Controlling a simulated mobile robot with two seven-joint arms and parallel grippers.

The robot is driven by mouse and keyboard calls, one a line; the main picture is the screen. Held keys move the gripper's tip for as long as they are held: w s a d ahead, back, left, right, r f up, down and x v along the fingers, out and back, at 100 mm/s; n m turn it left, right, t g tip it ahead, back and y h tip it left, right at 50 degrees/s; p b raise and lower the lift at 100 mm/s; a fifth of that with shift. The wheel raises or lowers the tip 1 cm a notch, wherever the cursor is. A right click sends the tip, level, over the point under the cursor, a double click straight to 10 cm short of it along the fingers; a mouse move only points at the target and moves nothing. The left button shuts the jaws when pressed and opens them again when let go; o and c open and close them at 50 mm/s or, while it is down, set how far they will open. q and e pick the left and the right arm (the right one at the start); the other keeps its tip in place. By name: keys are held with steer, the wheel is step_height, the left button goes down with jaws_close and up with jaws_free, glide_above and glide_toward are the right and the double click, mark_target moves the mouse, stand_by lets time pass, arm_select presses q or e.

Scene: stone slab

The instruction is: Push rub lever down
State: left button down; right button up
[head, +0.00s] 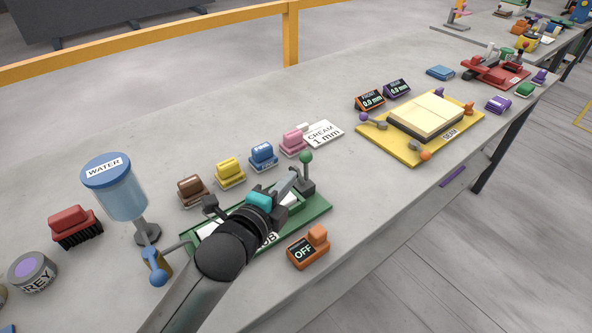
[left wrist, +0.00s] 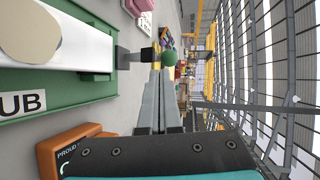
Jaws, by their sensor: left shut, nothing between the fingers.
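The green rub station (head: 318,208) lies on the stone slab, mostly covered by my left arm. Its lever, tipped with a green ball (head: 306,157), stands up at the station's far right end. In the left wrist view the green ball (left wrist: 168,58) is just past my fingertips. The station's green base (left wrist: 75,98), with its "UB" lettering and a white strip, fills the left side there. My left gripper (head: 294,174) is shut and empty, close beside the lever; it also shows in the left wrist view (left wrist: 160,76). I cannot tell whether it touches the lever. My right gripper is out of view.
An orange OFF block (head: 306,248) sits near the front edge, close to my left arm. A blue water dispenser (head: 122,195) stands left. Brown, yellow, blue and pink blocks line up behind the station. A yellow seam board (head: 402,150) lies right. Bare slab separates them.

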mark_target(303, 161)
arm_select(q)
steer(key=shift+w+d+r, duration=0.1)
steer(key=shift+w+d, duration=0.2)
steer(key=shift+w, duration=0.3)
steer(key=shift+w+d+r, duration=0.1)
steer(key=shift+w+d, duration=0.2)
steer(key=shift+w, duration=0.3)
steer(key=shift+w+d, duration=0.3)
steer(key=shift+w, duration=0.3)
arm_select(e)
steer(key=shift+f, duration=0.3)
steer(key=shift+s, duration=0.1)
